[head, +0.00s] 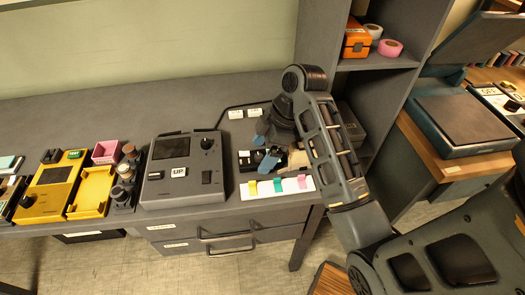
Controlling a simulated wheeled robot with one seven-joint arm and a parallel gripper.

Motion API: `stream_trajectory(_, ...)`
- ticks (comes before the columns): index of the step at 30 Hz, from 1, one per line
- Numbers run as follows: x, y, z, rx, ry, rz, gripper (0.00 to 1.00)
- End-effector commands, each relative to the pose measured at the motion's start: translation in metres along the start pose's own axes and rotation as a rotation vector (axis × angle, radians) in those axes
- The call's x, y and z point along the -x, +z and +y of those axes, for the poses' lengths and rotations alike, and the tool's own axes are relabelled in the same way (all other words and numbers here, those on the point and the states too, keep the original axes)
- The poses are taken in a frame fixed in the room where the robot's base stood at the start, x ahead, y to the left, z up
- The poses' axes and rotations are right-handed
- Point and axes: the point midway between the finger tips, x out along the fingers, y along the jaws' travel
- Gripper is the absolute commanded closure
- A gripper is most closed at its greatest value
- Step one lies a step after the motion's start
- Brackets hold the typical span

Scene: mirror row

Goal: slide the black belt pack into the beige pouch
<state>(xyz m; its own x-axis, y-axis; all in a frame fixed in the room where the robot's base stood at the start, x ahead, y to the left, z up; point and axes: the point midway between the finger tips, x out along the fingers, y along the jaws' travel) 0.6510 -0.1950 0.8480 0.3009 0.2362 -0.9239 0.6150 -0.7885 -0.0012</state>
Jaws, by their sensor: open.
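The black belt pack (247,161) lies on the grey counter, right of the grey device marked UP. It has small light knobs on top, and part of it is close to or behind my fingers. My gripper (264,152) is low over the counter at the belt pack's right end, with its blue-grey fingers apart. I cannot tell whether they touch the pack. The beige pouch (298,159) is just right of my gripper, partly hidden by my arm. Its opening cannot be made out.
A white strip (277,188) with yellow, green and pink tabs lies along the front edge. The grey UP device (182,170) stands left, then a yellow device (48,188) and yellow tray (91,190). A shelf with an orange box (357,40) rises at right.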

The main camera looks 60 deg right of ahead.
Motion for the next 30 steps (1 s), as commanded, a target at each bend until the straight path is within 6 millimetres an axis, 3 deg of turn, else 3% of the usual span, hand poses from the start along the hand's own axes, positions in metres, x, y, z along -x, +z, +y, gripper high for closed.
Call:
stream_trajectory(6,0.037,-0.003,0.0,0.001,0.001,0.0,0.11)
stream_trajectory(12,0.059,-0.002,0.0,0.0,0.0,0.0,0.11)
stream_trajectory(19,0.071,-0.001,0.0,0.001,0.001,0.0,0.11)
stream_trajectory(30,0.071,0.0,0.0,0.001,0.001,0.0,0.11)
